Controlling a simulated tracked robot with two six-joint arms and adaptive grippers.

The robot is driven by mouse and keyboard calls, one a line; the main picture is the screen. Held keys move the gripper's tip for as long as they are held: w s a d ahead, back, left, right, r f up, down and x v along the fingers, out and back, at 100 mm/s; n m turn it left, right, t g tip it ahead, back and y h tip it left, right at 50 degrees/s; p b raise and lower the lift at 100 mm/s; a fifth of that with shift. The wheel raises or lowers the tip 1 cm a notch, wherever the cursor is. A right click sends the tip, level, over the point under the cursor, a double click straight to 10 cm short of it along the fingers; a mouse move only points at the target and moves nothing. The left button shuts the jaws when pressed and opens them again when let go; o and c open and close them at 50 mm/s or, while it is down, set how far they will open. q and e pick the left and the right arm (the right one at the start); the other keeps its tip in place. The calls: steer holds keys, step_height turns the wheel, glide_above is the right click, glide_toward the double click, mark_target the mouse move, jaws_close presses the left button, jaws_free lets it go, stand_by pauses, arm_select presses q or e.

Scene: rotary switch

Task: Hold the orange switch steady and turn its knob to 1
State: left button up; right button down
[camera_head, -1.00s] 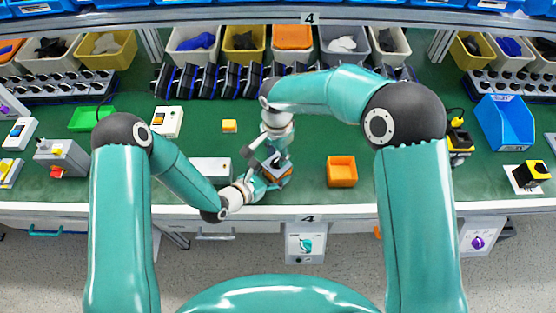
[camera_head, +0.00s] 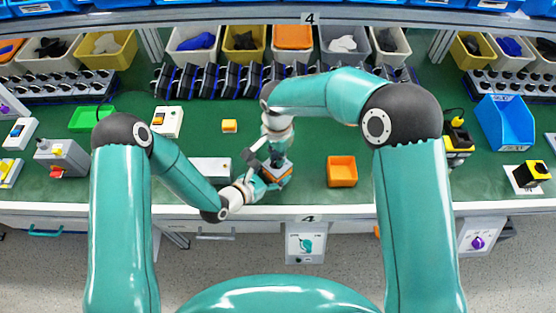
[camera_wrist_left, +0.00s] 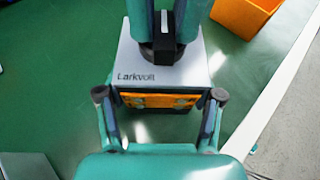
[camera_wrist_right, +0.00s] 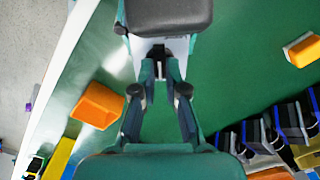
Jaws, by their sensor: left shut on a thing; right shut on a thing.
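The orange switch has an orange body (camera_wrist_left: 128,100) under a silver top plate (camera_wrist_left: 196,72) marked "Larkvoll" in the left wrist view. In the head view it is mostly hidden behind my arms. My left gripper (camera_head: 270,177) has one finger on each side of the orange body and is shut on it; its fingers also show in the left wrist view (camera_wrist_left: 160,112). The dark round knob (camera_wrist_left: 147,53) is on the plate. My right gripper (camera_head: 276,158) is over it, shut on the knob; it also shows in the right wrist view (camera_wrist_right: 159,62). The knob's pointer and numbers are hidden.
An open orange bin (camera_head: 342,171) stands right of the switch on the green bench. A yellow block (camera_head: 229,126) lies behind and a white box (camera_head: 211,168) is to the left. Dark switch units (camera_head: 228,80) line the back. The bench's front edge is close.

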steer(key=n, duration=0.3)
steer(key=shift+n, duration=0.4)
steer(key=n, duration=0.4)
steer(key=c, duration=1.6)
jaws_free()
steer(key=shift+n, duration=0.5)
steer(key=o, duration=0.4)
steer(key=shift+r, duration=2.55)
